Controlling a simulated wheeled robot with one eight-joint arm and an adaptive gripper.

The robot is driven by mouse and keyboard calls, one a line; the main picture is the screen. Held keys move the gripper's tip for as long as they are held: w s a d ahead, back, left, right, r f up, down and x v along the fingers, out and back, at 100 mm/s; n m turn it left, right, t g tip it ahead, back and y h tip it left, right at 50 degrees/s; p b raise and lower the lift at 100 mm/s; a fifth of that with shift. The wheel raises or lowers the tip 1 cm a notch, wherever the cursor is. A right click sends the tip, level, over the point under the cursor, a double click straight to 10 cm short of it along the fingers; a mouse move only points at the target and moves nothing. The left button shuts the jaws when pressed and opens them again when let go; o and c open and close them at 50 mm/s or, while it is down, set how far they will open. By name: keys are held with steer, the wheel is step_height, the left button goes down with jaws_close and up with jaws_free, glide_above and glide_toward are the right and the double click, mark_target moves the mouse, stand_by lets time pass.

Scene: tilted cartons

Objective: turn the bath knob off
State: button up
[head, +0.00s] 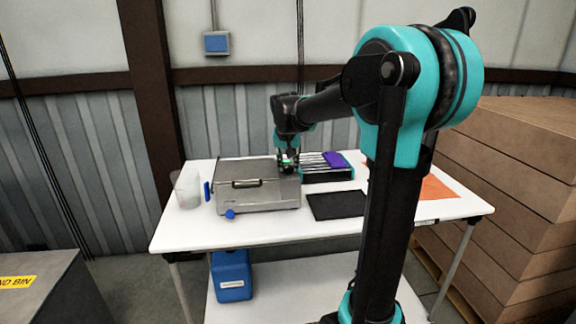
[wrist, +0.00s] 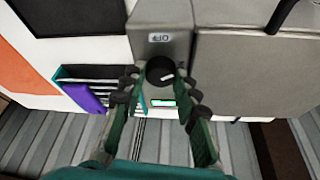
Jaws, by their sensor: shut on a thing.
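The bath is a grey metal box (head: 258,198) with a handle on its front, standing on the white table (head: 270,226). In the wrist view its grey top (wrist: 250,65) carries a round black knob (wrist: 158,66) with a white pointer mark. An upside-down OFF label (wrist: 159,38) is beside the knob, and the pointer is not on it. My gripper (wrist: 159,80) is shut on the knob, with one dark finger on each side. In the head view my gripper (head: 288,162) is at the bath's back right corner, and the knob is hidden there.
A teal rack (head: 330,175) with a purple item (head: 335,160) stands right of the bath. A black mat (head: 338,205) and an orange sheet (head: 438,188) lie farther right. A whitish container (head: 187,189) stands left. Stacked cartons (head: 520,150) rise beside the table.

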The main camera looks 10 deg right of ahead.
steer(key=n+y, duration=0.1)
steer(key=n, duration=0.1)
steer(key=n+y, duration=0.1)
steer(key=n, duration=0.2)
steer(key=shift+d+n, duration=0.2)
steer(key=shift+n, duration=0.1)
steer(key=n+y, duration=0.1)
steer(key=n, duration=0.1)
steer(key=n+y, duration=0.1)
steer(key=n, duration=0.2)
steer(key=shift+g, duration=0.4)
steer(key=shift+n, duration=0.3)
steer(key=o, duration=0.9)
steer(key=shift+d, duration=0.1)
steer(key=v, duration=1.2)
steer(key=shift+w, duration=0.15)
